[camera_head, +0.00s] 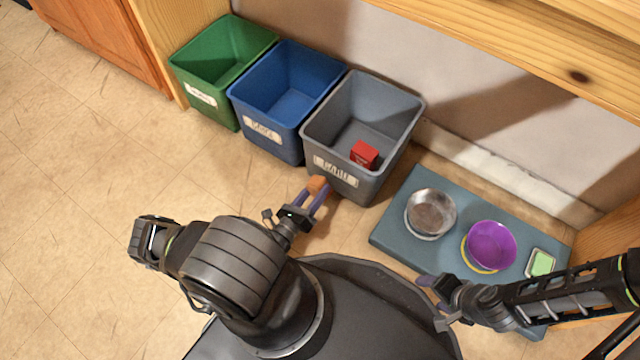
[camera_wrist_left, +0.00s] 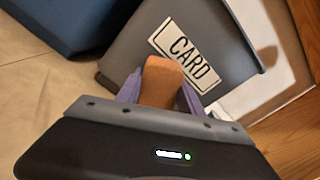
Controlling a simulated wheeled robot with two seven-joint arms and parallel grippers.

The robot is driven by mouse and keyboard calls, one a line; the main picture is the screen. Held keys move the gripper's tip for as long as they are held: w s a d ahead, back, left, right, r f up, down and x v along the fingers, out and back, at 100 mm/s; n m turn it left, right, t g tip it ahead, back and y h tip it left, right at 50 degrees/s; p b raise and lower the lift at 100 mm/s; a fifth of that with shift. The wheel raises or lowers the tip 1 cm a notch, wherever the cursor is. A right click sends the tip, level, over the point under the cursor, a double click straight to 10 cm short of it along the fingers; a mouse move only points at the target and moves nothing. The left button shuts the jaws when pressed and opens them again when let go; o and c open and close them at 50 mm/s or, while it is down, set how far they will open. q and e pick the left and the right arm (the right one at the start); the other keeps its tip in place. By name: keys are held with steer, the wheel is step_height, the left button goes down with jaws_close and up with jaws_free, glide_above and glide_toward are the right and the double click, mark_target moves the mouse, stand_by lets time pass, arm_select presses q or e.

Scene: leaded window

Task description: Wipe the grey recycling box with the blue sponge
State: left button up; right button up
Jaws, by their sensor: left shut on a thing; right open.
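The grey recycling box (camera_head: 345,182) stands at the right end of a row of bins, with a CARD label on its front and a small red box (camera_head: 364,154) inside. Its front and label also fill much of the left wrist view (camera_wrist_left: 225,88). My left gripper (camera_head: 316,192) is shut on an orange-brown block (camera_head: 317,184), held at the grey box's front near the label; I cannot tell whether they touch. The block also shows between the purple fingers in the left wrist view (camera_wrist_left: 160,82). No blue sponge is visible. My right gripper (camera_head: 432,288) is open and empty near the mat's front edge.
A blue bin (camera_head: 266,135) and a green bin (camera_head: 205,98) stand left of the grey box. A blue-grey mat (camera_head: 395,228) at right holds a metal bowl (camera_head: 431,213), a purple bowl (camera_head: 491,245) and a green item in a dish (camera_head: 541,263). Floor at left is clear.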

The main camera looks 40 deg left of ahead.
arm_select(q)
steer(key=shift+s, duration=1.65)
steer(key=shift+s, duration=0.15)
steer(key=shift+s+d, duration=0.1)
steer(key=shift+s, duration=1.25)
